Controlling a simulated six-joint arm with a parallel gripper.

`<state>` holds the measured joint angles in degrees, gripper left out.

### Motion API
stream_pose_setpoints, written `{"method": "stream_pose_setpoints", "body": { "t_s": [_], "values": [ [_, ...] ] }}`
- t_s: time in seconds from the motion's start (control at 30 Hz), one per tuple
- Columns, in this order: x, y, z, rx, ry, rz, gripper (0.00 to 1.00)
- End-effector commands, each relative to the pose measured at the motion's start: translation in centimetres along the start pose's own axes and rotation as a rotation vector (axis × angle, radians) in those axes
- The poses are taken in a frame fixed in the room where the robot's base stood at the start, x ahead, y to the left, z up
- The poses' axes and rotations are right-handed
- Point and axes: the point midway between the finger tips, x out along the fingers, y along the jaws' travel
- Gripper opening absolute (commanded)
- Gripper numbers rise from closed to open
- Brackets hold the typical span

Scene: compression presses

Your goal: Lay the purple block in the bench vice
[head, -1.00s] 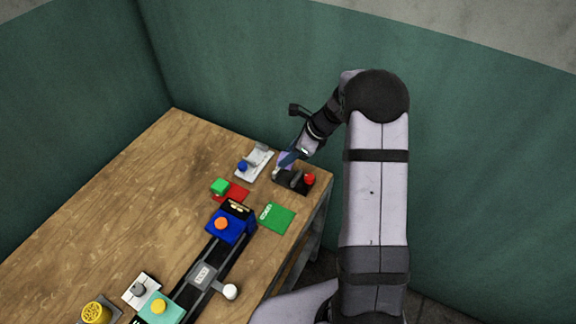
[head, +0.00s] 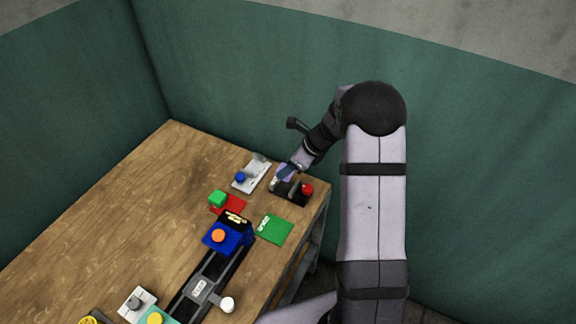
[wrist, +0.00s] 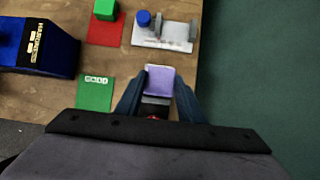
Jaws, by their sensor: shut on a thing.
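My gripper (wrist: 160,88) is shut on the purple block (wrist: 160,79), with a blue finger on each side of it. In the head view, my gripper (head: 287,170) holds the block at the black fixture with a red knob (head: 293,193), which looks like the bench vice, near the table's far right corner. In the wrist view, the block and my gripper hide most of this fixture (wrist: 155,101). I cannot tell whether the block touches it.
A light grey fixture with a blue knob (head: 252,176) stands close by on the left. A green block (head: 217,198) on a red mat, a green mat (head: 273,229) and a blue press (head: 226,236) are nearer. The left table area is clear.

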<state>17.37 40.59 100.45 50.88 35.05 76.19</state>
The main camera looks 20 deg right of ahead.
Motion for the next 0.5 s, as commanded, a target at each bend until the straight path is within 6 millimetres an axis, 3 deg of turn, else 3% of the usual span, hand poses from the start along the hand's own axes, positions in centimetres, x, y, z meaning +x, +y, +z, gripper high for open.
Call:
{"method": "stream_pose_setpoints", "body": {
  "t_s": [0.5],
  "values": [
    [3.6,0.0,-2.1,0.000,0.000,-0.001,0.11]
  ]
}}
